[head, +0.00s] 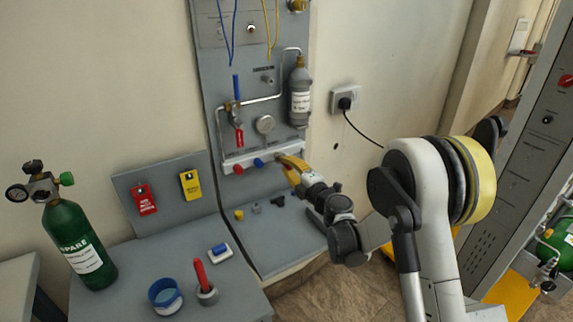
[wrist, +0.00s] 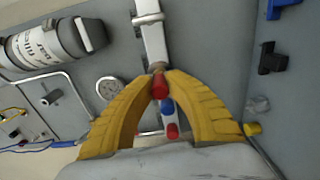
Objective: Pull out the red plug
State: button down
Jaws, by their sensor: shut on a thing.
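A white manifold bar (head: 249,157) is fixed low on the grey panel. A red plug (wrist: 160,86) is between the tips of my yellow gripper (wrist: 160,76) in the wrist view. My gripper is shut on it. In the head view my gripper (head: 283,160) reaches the right part of the bar, and its fingers hide the held plug there. A blue plug (head: 258,163) and another red plug (head: 238,169) stand on the bar to the left. Whether the held plug is still seated in the bar cannot be told.
A red-handled valve (head: 239,134), a gauge (head: 264,124) and a grey bottle (head: 300,94) are above the bar. Small fittings (head: 256,208) lie on the shelf below. A green SPARE cylinder (head: 79,243), a blue cup (head: 165,295) and a red-handled tool (head: 201,275) stand at the left.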

aim_at(290, 168)
jog(key=shift+b+v, duration=0.45)
jog(key=shift+v, duration=2.1)
jog(key=s+f+n+g+p, duration=0.1)
jog(key=s+f+n+g, duration=0.1)
jog(key=n, duration=0.5)
jog(key=s+f+n+g+p, duration=0.2)
jog(key=s+f+n+g, duration=0.1)
jog(key=n, duration=0.4)
jog(key=s+d+f+n+g+h+p, duration=0.1)
jog(key=s+f+n+g+p, duration=0.1)
jog(key=f+n+g, duration=0.2)
jog(key=shift+s+f+n+g, duration=0.15)
jog(key=shift+n+g, duration=0.55)
jog(key=shift+n, duration=0.7)
jog(key=shift+s+d+f+n, duration=0.2)
jog(key=shift+s+f+n, duration=0.1)
jog(key=shift+n, duration=0.1)
jog(key=shift+f+b, duration=1.4)
jog(key=shift+f, duration=1.05)
jog(key=shift+f+b, duration=0.4)
jog(key=shift+f, duration=0.1)
